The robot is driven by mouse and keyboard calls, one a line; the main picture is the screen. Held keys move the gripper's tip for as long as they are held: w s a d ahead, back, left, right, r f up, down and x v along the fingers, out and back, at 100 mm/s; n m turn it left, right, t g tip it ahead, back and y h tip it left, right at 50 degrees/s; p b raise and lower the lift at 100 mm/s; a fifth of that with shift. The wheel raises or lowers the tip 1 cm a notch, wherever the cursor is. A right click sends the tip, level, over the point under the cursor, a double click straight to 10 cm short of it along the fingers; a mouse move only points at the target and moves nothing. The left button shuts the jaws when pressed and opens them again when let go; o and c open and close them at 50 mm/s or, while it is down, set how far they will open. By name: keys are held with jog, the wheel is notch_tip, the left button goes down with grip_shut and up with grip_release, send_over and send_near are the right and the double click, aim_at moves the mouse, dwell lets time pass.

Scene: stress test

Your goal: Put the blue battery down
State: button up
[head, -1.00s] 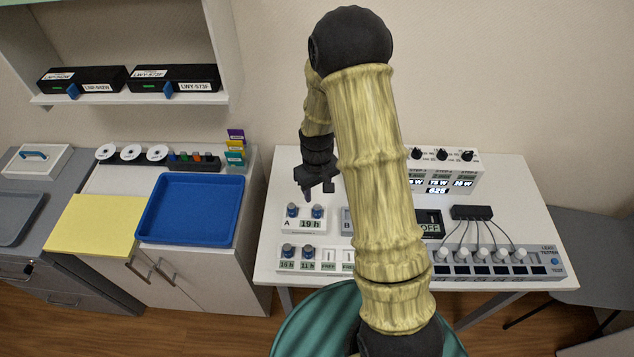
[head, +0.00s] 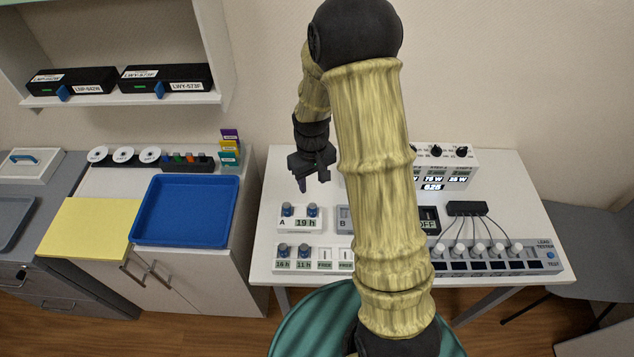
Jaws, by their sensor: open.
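Several batteries with blue bodies and dark tops stand upright. Two of them, a left one (head: 287,210) and a right one (head: 312,210), are in holder A (head: 299,226), whose display reads 19 h. Two more, a left one (head: 283,250) and a right one (head: 304,251), are in the front rack (head: 325,267) above labels 16 h and 11 h. I cannot tell which one the task means. My gripper (head: 312,184) is open and empty, above and behind holder A, apart from the batteries. My arm hides much of holder B (head: 343,220).
The rack's slots marked FREE look empty. To the right are a box marked OFF (head: 429,219), a lead tester (head: 490,260) with several wired plugs, and a knobbed unit (head: 458,165) behind. A blue tray (head: 187,239) sits on the left cabinet. White table (head: 272,190) is bare left of holder A.

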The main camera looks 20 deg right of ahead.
jog(key=s+r+m+t, duration=0.2)
jog(key=s+r+m, duration=0.1)
jog(key=s+r, duration=0.8)
jog(key=s, duration=0.3)
jog(key=shift+r+t, duration=0.3)
